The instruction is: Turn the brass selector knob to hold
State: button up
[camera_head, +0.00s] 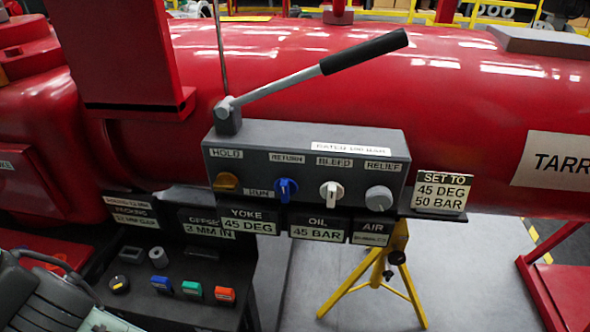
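The brass selector knob (227,182) sits at the left end of the front face of a grey valve box (330,172). A HOLD label (227,153) is above the knob and a RUN label (258,193) is to its lower right. The knob looks wider than tall, but I cannot tell which label it points at. Nothing touches it. My gripper's fingers do not show in this view. A dark grey mechanism at the lower left edge may be part of my arm, well apart from the knob.
Right of the brass knob are a blue knob (286,190), a white knob (331,194) and a grey knob (379,198). A black-handled lever (320,72) slants above the box. A lower panel with buttons (175,285) and a yellow stand (385,275) are below.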

aim_at(225, 182)
jog(key=k+j, duration=0.15)
jog(key=j, duration=0.15)
jog(key=k+j+u, duration=0.15)
jog(key=j, duration=0.15)
jog(key=k+j, duration=0.15)
jog(key=j, duration=0.2)
jog(key=k+j+u, duration=0.1)
jog(key=j, duration=0.25)
jog(key=k+l, duration=0.05)
